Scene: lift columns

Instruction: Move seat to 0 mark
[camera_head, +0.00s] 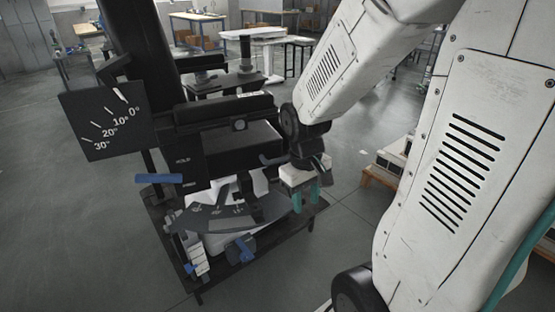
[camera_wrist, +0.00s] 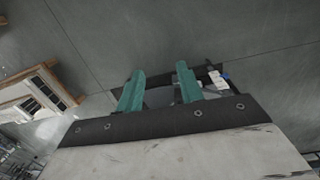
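A dark scale plate (camera_head: 105,120) hangs on the black column at the left, with marks at 0°, 10°, 20° and 30°. A thicker white pointer-like mark (camera_head: 121,95) lies beside the 0° label; I cannot tell whether it is a needle or exactly where it reads. A black padded block (camera_head: 240,145), possibly the seat, is on the column's front. My gripper (camera_head: 312,195) is right of and below this block, teal fingers pointing down. In the wrist view the fingers (camera_wrist: 160,72) are apart with nothing visibly held between them.
A fan-shaped dark plate (camera_head: 225,216) sits above a low black base (camera_head: 262,255). A wooden pallet (camera_head: 382,175) stands right; tables are behind. Floor at left is clear.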

